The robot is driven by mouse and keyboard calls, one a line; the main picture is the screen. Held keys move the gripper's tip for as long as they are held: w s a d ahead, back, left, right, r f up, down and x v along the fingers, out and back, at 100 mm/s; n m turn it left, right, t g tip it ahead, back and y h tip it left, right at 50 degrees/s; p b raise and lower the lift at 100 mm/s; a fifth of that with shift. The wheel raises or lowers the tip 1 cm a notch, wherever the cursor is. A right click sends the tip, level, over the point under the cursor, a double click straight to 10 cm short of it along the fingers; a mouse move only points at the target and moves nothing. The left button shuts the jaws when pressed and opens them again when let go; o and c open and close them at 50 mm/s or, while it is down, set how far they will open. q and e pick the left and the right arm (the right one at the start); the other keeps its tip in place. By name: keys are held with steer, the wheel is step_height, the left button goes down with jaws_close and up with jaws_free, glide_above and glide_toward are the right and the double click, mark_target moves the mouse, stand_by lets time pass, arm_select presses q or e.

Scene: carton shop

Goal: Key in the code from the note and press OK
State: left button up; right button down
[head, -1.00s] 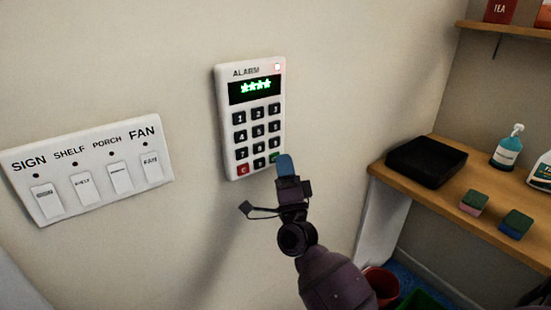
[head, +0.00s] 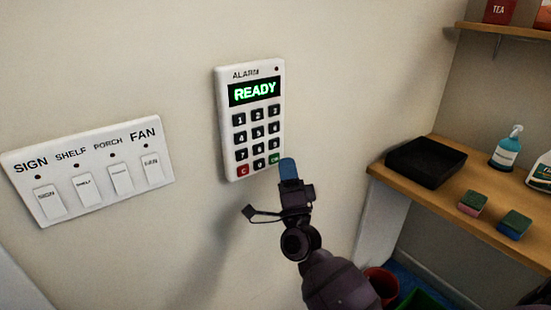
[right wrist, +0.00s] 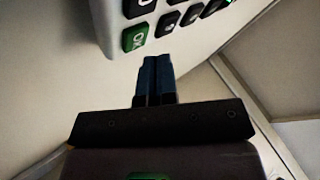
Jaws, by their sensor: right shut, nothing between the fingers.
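The white alarm keypad (head: 229,150) is mounted on the wall in the head view. Its display (head: 255,92) reads READY in green, and the small light at its top right is dark. The green OK key (head: 275,158) is at the bottom right and the red C key (head: 242,170) at the bottom left. My right gripper (head: 288,168) is shut and empty, its blue fingertips just right of and below the OK key. In the right wrist view, the OK key (right wrist: 135,38) shows beyond the fingertips (right wrist: 154,62), with a gap between them. No note is in view. My left gripper is not in view.
A white switch panel (head: 100,205) labelled SIGN, SHELF, PORCH and FAN is left of the keypad. At right, a wooden shelf (head: 440,205) holds a black tray (head: 425,178), two sponges (head: 472,202) and bottles (head: 507,150). The wall around the keypad is clear.

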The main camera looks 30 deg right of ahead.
steer(key=shift+s+h, duration=0.1)
steer(key=shift+h, duration=0.2)
steer(key=s, duration=0.2)
steer(key=s+p, duration=0.1)
steer(key=s, duration=0.2)
steer(key=shift+d, duration=0.2)
steer(key=shift+w, duration=0.1)
stand_by(0.7)
steer(key=a+f+n+g+y, duration=0.6)
steer(key=f+n+y, duration=0.55)
steer(key=n, duration=0.55)
steer(key=s+f+n+g+h, duration=0.3)
steer(key=s+f+g, duration=0.4)
steer(key=s+f, duration=1.1)
step_height(320, 180, down, 3)
steer(key=shift+s+d+r+g, duration=0.2)
steer(key=shift+d+g, duration=0.1)
steer(key=shift+d, duration=0.15)
steer(key=shift+w, duration=0.1)
stand_by(2.0)
